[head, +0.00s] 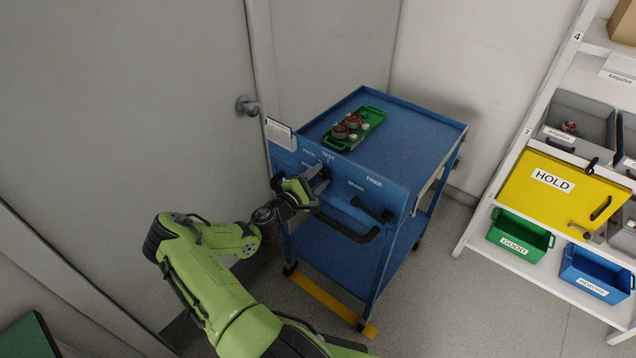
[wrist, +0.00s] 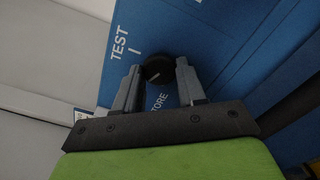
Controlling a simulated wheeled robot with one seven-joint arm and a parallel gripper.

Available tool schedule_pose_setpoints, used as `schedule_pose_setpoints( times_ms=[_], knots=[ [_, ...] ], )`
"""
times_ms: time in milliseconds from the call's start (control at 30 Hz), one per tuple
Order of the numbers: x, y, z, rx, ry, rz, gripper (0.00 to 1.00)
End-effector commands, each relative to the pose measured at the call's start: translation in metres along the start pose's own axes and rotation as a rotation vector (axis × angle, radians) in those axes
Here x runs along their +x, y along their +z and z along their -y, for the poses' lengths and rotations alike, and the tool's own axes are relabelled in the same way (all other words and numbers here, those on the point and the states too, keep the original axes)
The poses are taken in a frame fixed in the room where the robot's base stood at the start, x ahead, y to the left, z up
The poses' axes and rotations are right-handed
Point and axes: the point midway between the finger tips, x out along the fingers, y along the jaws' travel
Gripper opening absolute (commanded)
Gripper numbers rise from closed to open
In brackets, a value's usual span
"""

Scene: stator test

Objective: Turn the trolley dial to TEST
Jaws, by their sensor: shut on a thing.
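The trolley dial (wrist: 158,70) is a small round black knob on the trolley's blue front panel, seen in the wrist view. A faint pale line crosses its face, but I cannot tell for certain which mark it points to. The TEST label (wrist: 119,43) with a tick lies up and left of the dial; the STORE label (wrist: 158,103) lies below it. My gripper (wrist: 159,67) is shut on the dial, one finger on each side. In the head view my gripper (head: 319,178) is at the front of the blue trolley (head: 408,140) and hides the dial.
A green tray (head: 343,144) with copper-coloured parts lies on the trolley top. A black handle (head: 347,231) and a black lever (head: 372,210) stick out near my gripper. A door is at left. A shelf with a yellow HOLD panel (head: 548,199) and bins stands at right.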

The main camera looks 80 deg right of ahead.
Motion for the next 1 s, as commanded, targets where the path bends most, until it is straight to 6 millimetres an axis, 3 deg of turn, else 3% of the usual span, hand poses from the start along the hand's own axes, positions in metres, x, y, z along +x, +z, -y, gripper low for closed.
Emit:
schedule_pose_setpoints(
  times_ms=[1000],
  knots=[
    [-0.0002,-0.0023,0.0034,0.929,-0.003,0.000,0.09]
  ],
)
